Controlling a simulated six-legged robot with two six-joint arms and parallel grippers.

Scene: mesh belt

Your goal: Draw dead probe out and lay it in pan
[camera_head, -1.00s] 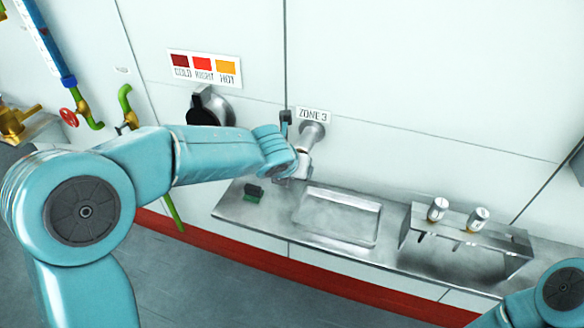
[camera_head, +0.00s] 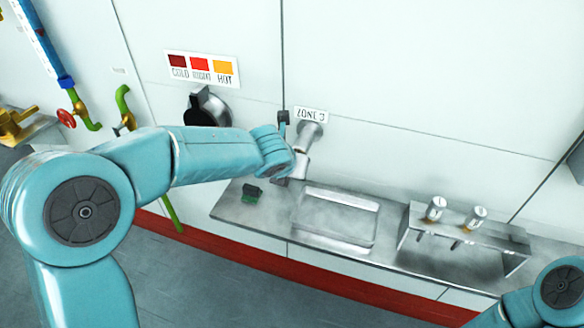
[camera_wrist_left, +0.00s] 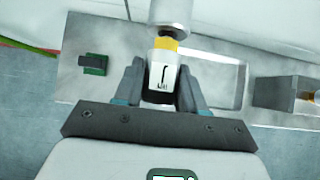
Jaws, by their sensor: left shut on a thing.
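The probe (camera_wrist_left: 163,77) has a white labelled body and a yellow band. In the left wrist view it sits between the two fingers of my left gripper (camera_wrist_left: 161,88), which is shut on it. Its far end meets a grey cylindrical port (camera_wrist_left: 171,12); how deep it sits inside is hidden. In the head view the port (camera_head: 311,132) stands out from the wall under the zone sign, with my left gripper (camera_head: 291,172) just below it. The shallow metal pan (camera_head: 378,228) lies on the shelf below and right of the gripper, empty. My right gripper is out of view.
A metal rack (camera_head: 515,247) holding two probes (camera_head: 436,209) stands right of the pan. A small green and black block (camera_head: 251,192) lies left of the pan.

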